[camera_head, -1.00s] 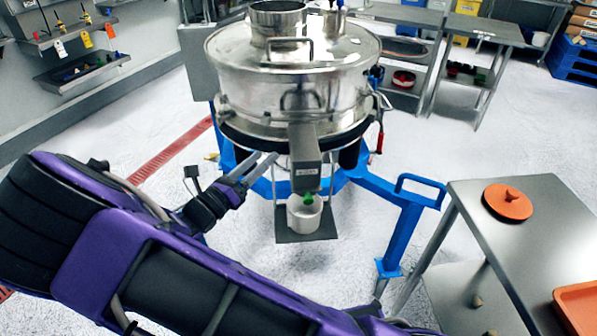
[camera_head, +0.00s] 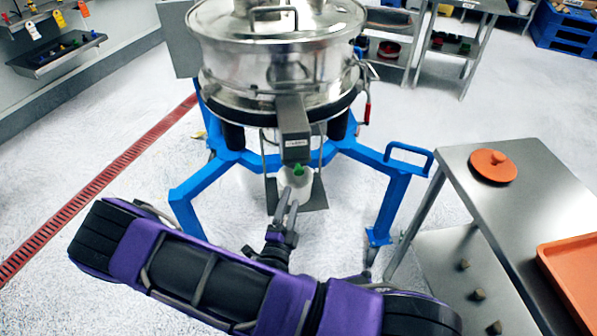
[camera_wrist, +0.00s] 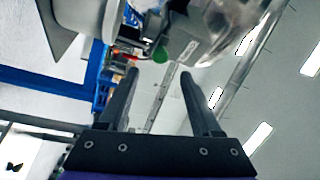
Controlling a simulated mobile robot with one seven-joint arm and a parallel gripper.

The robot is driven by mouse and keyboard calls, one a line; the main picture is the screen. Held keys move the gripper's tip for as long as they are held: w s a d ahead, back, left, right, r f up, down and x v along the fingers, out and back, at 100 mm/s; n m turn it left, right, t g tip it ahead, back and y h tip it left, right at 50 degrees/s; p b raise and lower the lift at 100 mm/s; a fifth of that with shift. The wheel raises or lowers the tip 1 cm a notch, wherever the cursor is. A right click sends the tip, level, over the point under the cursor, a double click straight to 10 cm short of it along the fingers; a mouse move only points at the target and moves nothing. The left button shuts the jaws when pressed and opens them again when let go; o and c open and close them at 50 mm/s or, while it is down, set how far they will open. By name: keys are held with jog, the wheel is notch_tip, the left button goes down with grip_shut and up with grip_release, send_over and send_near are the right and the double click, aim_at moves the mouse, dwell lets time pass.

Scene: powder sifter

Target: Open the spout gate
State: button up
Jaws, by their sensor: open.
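The steel sifter (camera_head: 275,70) stands in the middle of the head view. Its boxy metal spout (camera_head: 293,130) points down at the front. A green knob (camera_head: 299,169) shows below the spout, above the white container (camera_head: 306,183) on a small shelf. The green knob also shows in the wrist view (camera_wrist: 161,54), slightly beyond and between my fingertips. My gripper (camera_head: 290,196) is open and empty, in front of the container and just below the knob in the picture. Its fingers partly hide the container. I see no contact with the knob. The gate itself is hard to make out.
The blue frame (camera_head: 190,188) spreads its legs around the spout. A steel table (camera_head: 530,185) with an orange lid (camera_head: 493,165) and an orange tray (camera_head: 575,262) is at the right. Open floor lies left, past a red drain strip (camera_head: 100,190).

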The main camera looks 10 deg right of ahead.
aim_at(298, 173)
jog(key=x, duration=1)
grip_shut()
dwell(1.2)
